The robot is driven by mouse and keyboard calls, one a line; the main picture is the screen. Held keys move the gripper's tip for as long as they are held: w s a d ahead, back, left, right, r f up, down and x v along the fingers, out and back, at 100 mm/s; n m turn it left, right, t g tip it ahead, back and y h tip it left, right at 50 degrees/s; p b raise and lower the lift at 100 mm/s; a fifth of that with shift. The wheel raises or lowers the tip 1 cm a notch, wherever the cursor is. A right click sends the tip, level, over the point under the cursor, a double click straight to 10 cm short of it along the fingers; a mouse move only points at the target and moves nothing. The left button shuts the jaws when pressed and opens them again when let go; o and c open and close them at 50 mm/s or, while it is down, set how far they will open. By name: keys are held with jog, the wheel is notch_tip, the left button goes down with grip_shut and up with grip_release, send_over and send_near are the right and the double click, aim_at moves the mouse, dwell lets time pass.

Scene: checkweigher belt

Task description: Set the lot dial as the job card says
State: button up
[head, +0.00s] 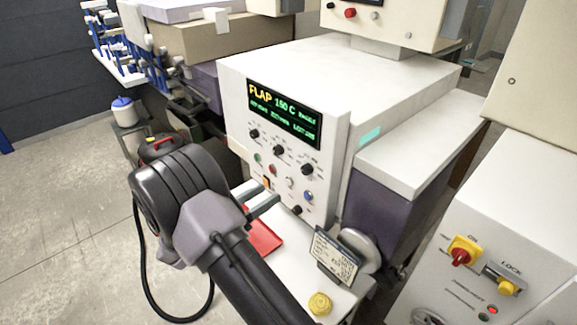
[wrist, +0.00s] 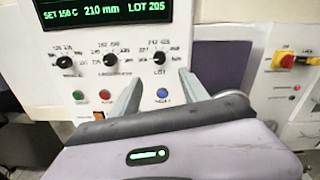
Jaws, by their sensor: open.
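The white control panel (head: 240,125) carries three black dials in a row under a display. The lot dial (head: 307,169) is the rightmost; it also shows in the wrist view (wrist: 159,58) with LOT printed below it. The display (wrist: 105,12) reads LOT 205 in the wrist view. The job card (head: 335,257) stands tilted on the white ledge at lower right; its writing is too small to read. My gripper (head: 268,190) is open and empty in front of the panel. In the wrist view its fingertips (wrist: 160,76) are below and either side of the lot dial, apart from it.
Below the dials are green, red, pale and blue buttons (head: 309,196), an orange switch and a black knob (head: 296,210). A red tray (head: 262,238) and a yellow knob (head: 320,303) are on the ledge. A cabinet with a red-and-yellow switch (head: 463,252) stands at right.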

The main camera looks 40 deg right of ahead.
aim_at(304, 171)
jog(key=d, duration=0.9)
jog(key=w+d, duration=0.1)
jog(key=d, duration=0.3)
jog(key=shift+w+d+p, duration=0.1)
jog(key=shift+d+p, duration=0.2)
jog(key=shift+d, duration=0.05)
jog(key=shift+f, duration=0.1)
grip_shut()
